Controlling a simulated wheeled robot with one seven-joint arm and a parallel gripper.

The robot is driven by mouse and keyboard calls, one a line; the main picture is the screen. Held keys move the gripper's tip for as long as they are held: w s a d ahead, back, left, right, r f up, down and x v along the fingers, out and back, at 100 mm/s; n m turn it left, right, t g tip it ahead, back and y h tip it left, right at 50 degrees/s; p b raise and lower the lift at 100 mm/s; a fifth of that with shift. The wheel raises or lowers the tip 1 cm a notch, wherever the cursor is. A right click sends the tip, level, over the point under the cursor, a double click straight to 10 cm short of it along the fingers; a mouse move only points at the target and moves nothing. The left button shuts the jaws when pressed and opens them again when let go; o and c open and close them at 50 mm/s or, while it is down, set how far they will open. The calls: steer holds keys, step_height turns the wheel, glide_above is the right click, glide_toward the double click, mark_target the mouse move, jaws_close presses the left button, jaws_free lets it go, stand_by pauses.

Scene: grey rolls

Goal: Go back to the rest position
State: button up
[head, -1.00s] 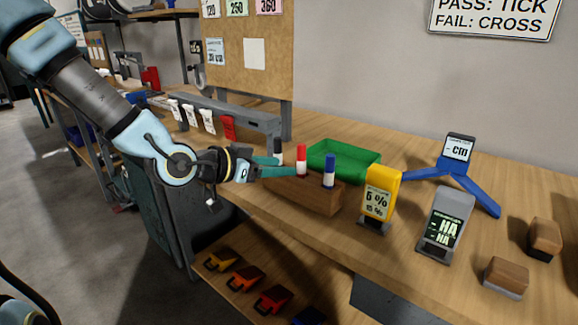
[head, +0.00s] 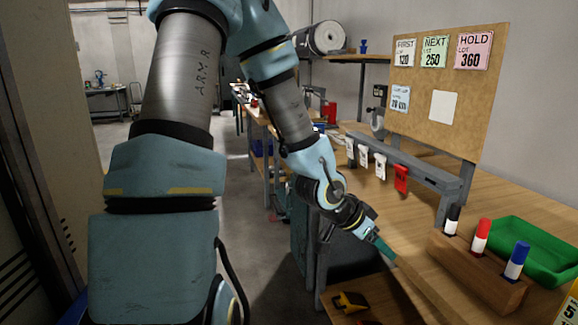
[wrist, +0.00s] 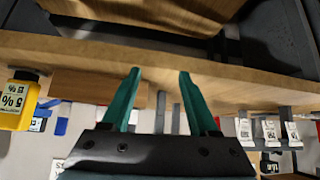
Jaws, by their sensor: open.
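My gripper (head: 384,250) is at the front edge of the wooden bench (head: 408,262) in the head view, left of the wooden marker block (head: 470,275) and apart from it. In the wrist view my gripper (wrist: 160,74) has its two teal fingers spread, with nothing between them. A black-capped marker (head: 452,219), a red-capped marker (head: 481,236) and a blue-capped marker (head: 516,261) stand upright in the block.
A green tray (head: 535,250) lies behind the block. A grey rail (head: 415,165) with hanging white tags and a red tag (head: 401,178) stands left of it. A yellow device (wrist: 18,100) shows in the wrist view. A lower shelf (head: 385,295) is under the bench. Grey floor lies left.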

steer(key=w+a+r+n+y+p, duration=0.25)
steer(key=a+n+y, duration=0.2)
steer(key=a, duration=0.85)
steer(key=s+a+r+n+y, duration=0.1)
steer(key=s+a+r+n, duration=0.1)
steer(key=a, duration=0.5)
steer(key=s+a+r+n+g+y+p, duration=0.1)
steer(key=s+a+r+n+y, duration=0.1)
steer(key=a+r+n, duration=0.2)
steer(key=a+n, duration=0.2)
steer(key=a, duration=0.1)
steer(key=shift+a, duration=0.35)
steer(key=shift+s, duration=0.1)
